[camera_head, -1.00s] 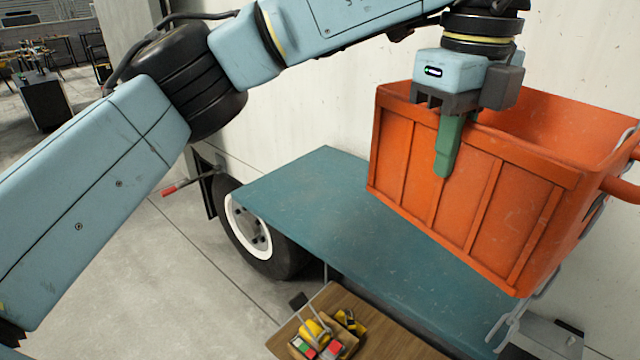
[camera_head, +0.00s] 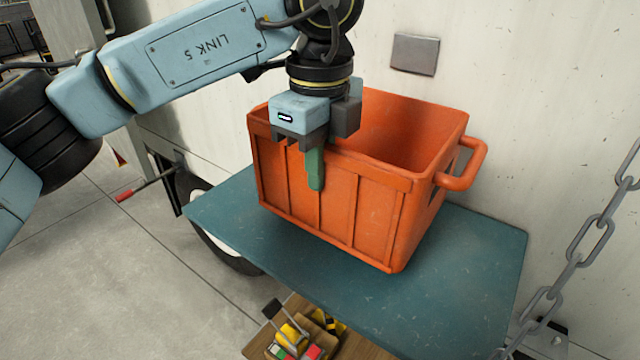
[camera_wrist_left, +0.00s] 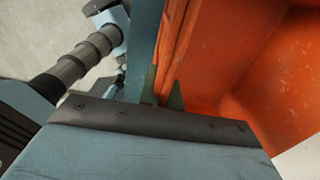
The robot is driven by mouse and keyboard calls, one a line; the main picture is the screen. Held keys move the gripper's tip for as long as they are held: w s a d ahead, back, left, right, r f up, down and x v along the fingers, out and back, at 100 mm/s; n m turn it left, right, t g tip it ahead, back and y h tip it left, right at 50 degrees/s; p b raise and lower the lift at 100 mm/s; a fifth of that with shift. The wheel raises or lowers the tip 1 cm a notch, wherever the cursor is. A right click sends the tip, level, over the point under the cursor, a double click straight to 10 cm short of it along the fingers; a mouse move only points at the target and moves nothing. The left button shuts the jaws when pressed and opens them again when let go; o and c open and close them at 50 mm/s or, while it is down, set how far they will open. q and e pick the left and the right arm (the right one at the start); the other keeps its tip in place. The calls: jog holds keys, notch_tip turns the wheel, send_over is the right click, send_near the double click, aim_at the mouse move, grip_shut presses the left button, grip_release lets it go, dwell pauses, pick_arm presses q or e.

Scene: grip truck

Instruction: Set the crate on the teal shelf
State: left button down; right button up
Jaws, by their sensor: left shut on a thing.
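The orange crate (camera_head: 375,212) is upright, over the middle of the teal shelf (camera_head: 480,270) on the truck's side. I cannot tell whether its base touches the shelf or hangs just above it. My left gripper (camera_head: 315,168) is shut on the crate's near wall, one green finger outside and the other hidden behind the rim. In the left wrist view, the green fingers (camera_wrist_left: 162,95) straddle the wall of the crate (camera_wrist_left: 240,65). The crate looks empty where its inside shows. My right gripper is not in view.
A chain (camera_head: 592,245) hangs at the shelf's right end. A wooden surface with a small box of yellow and red items (camera_head: 292,342) lies below the shelf's front edge. The white truck wall (camera_head: 530,110) stands behind. Bare shelf shows left and right of the crate.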

aim_at(320, 233)
pick_arm(q)
notch_tip(320, 233, down, 3)
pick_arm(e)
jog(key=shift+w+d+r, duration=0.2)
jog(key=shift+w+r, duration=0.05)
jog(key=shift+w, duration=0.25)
pick_arm(q)
jog(key=shift+f, duration=0.1)
jog(key=shift+f, duration=0.1)
jog(key=c, duration=2)
grip_release()
jog(key=shift+f, duration=0.1)
jog(key=o, duration=0.4)
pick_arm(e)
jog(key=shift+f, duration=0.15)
